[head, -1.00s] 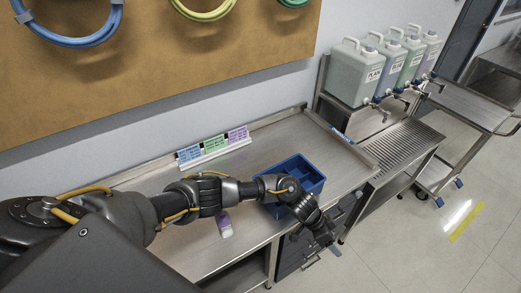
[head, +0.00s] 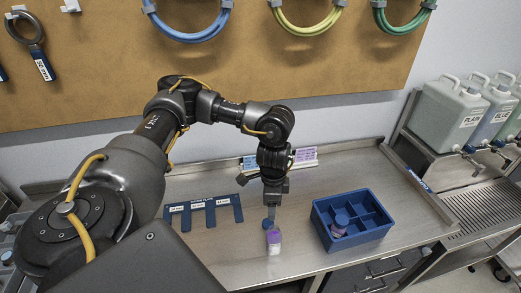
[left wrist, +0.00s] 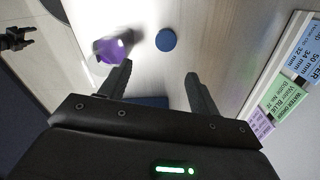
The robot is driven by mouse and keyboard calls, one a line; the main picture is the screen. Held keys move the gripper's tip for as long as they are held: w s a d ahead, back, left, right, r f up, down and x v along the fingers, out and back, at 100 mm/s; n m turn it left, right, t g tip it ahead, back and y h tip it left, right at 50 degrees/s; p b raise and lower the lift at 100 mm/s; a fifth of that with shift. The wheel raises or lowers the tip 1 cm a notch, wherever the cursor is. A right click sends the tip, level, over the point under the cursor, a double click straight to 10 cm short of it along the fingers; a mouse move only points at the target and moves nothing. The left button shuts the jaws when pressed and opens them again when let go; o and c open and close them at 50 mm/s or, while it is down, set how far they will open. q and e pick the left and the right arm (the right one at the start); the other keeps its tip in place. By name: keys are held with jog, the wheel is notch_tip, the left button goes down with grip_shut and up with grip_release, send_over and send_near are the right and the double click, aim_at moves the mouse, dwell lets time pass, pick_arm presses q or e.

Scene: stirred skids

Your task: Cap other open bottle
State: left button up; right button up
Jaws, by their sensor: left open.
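A small bottle with purple on it (head: 274,240) stands near the table's front edge; in the left wrist view it (left wrist: 110,49) is at upper left, partly washed out by glare. A round blue cap (left wrist: 166,40) lies flat on the table beside it, towards the wall; in the head view the cap (head: 267,223) shows just behind the bottle. My left gripper (left wrist: 157,78) is open and empty, pointing down above the table near the cap and bottle. In the left wrist view, my right gripper (left wrist: 27,38) shows at far left, fingers apart.
A blue slotted plate (head: 204,212) lies to the left. Label cards (head: 304,155) stand by the wall. Large jugs (head: 447,115) are at the far right.

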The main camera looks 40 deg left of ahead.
pick_arm(q)
jog(key=shift+s+a, duration=0.2)
jog(key=shift+a, duration=0.05)
send_over(269, 225)
jog(key=shift+w+f+p, duration=0.1)
jog(key=shift+f+p, duration=0.3)
jog(key=shift+f, duration=2.45)
